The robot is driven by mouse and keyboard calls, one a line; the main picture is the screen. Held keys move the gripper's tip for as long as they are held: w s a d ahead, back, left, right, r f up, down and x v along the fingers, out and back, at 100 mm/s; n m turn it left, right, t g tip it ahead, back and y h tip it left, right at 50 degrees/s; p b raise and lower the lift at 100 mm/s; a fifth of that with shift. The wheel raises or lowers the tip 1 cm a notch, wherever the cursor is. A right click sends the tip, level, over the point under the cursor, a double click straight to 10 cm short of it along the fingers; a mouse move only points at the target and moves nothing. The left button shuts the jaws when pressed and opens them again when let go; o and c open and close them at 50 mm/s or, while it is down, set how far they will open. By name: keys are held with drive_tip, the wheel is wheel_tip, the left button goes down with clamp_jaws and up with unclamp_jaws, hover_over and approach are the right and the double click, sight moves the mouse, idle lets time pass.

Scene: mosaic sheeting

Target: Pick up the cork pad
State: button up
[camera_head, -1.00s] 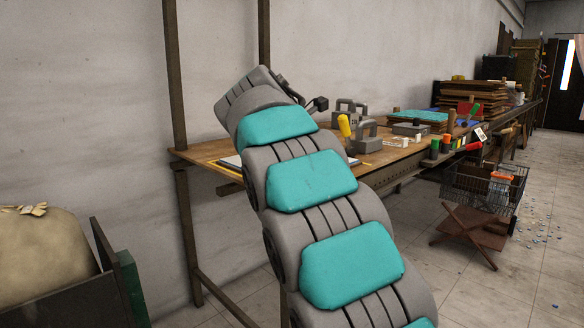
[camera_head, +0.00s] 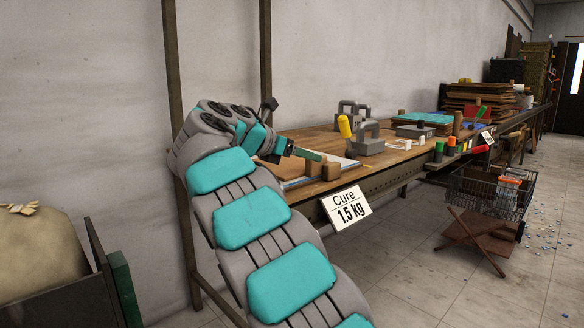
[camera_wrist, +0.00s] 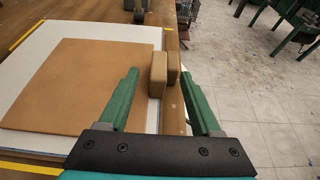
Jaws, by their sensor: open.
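My gripper (camera_wrist: 160,76) is open, with one green finger on each side in the wrist view. Between and beyond the fingertips, two small tan-brown blocks (camera_wrist: 159,75) stand side by side at the table's edge. They also show in the head view (camera_head: 331,171), close to the fingertips. A flat brown square sheet (camera_wrist: 75,85) lies on a white board (camera_wrist: 148,35) to the left of the fingers. Blocks and sheet are both cork-coloured; I cannot tell for certain which is the cork pad. Nothing is held.
A "Cure 1.5 kg" sign (camera_head: 346,207) hangs at the front edge of the workbench (camera_head: 390,157). Grey handled weights (camera_head: 371,142) and a yellow-topped tool (camera_head: 344,126) stand farther along.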

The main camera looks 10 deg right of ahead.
drive_tip(key=b+x, duration=0.1)
drive_tip(key=x, duration=0.3)
drive_tip(key=shift+r, duration=0.15)
drive_tip(key=shift+c, duration=0.2)
clamp_jaws()
idle(0.4)
